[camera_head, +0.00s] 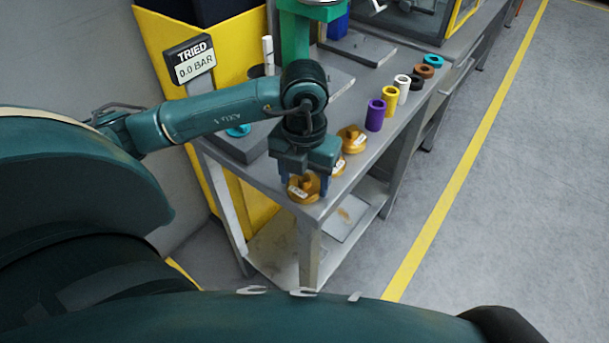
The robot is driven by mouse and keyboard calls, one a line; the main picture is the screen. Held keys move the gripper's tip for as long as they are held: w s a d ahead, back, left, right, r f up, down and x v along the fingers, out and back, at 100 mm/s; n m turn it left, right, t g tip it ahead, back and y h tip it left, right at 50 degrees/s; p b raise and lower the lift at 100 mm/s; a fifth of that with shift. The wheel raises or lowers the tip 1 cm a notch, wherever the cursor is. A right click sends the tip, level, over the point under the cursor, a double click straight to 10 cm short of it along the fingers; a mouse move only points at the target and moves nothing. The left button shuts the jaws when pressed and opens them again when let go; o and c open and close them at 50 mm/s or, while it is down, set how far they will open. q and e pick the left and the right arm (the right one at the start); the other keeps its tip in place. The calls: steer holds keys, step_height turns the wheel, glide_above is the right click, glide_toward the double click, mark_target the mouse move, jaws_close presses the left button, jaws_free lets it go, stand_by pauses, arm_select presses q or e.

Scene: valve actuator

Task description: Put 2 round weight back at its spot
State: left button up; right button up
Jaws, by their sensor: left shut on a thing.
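Three golden round weights are in a row along the right edge of the grey workbench (325,205). The nearest weight (304,192) is at the front corner, between the fingers of my left gripper (305,182). The gripper points down and is shut on this weight. The weight is at or very near the bench top; I cannot tell whether it touches. The middle weight (338,166) is just behind it, partly hidden by the gripper. The far weight (352,139) stands behind that one. My right gripper is not in view.
Behind the weights stand a purple cylinder (375,115), a yellow one (389,97), a white one (402,88) and other small rings. A green stand (294,35) rises at the back. The floor at right is clear.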

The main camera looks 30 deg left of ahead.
mark_target(305, 177)
arm_select(q)
steer(key=shift+f, duration=0.1)
steer(key=o, duration=1.1)
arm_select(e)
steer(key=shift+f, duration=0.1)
arm_select(q)
step_height(305, 177, up, 12)
steer(key=shift+r+p, duration=0.15)
steer(key=shift+p, duration=0.2)
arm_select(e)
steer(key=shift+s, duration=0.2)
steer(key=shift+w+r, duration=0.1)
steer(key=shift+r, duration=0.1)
